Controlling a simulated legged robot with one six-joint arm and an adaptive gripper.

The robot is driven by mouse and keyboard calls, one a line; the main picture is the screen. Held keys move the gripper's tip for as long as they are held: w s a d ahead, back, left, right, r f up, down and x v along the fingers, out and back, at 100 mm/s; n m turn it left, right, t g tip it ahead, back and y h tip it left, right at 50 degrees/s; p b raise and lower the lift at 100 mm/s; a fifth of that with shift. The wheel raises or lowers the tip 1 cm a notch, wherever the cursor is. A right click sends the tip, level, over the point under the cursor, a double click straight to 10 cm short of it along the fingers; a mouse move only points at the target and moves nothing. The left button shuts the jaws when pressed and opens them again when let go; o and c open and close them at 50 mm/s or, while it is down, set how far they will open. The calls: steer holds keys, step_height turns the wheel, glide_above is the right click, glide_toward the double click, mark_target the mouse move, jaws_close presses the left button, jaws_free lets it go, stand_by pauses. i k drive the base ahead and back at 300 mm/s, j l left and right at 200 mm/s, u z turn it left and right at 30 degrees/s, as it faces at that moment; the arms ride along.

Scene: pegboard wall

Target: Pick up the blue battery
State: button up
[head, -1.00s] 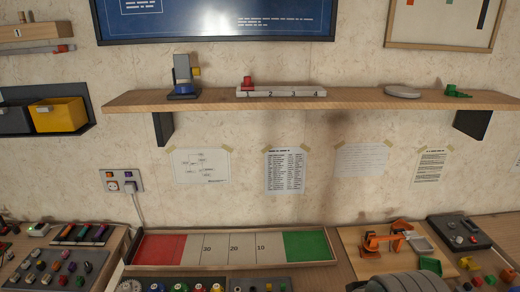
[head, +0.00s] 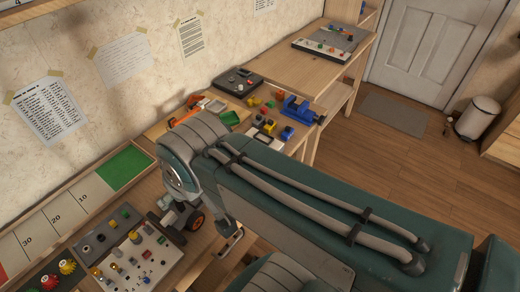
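I cannot pick out the blue battery for certain. A small blue piece (head: 286,132) lies on the workbench, just in front of a blue vise (head: 300,108); it is too small to tell what it is. My teal arm reaches in from the lower right. My gripper (head: 182,216) seems to be at its far end, over the front of the bench near the panel of small parts. The arm partly hides it, and I cannot see its fingers clearly or anything held in them.
A long tray (head: 75,208) with numbered fields and a green end lies along the wall. A panel of small parts (head: 130,255) is at lower left. A dark box (head: 236,82) and several small coloured pieces stand behind my arm. Open floor (head: 430,160) lies to the right.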

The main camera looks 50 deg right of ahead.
mark_target(288, 132)
steer(key=k+l+z, duration=0.1)
steer(key=z, duration=0.35)
steer(key=l+z, duration=0.3)
steer(key=z, duration=0.15)
steer(key=k+l+z, duration=0.1)
steer(key=l+z, duration=0.15)
steer(key=z, duration=0.25)
steer(key=j+u, duration=0.15)
steer(key=u, duration=1.35)
steer(key=l, duration=0.55)
steer(key=i+l, duration=0.15)
steer(key=l, duration=1)
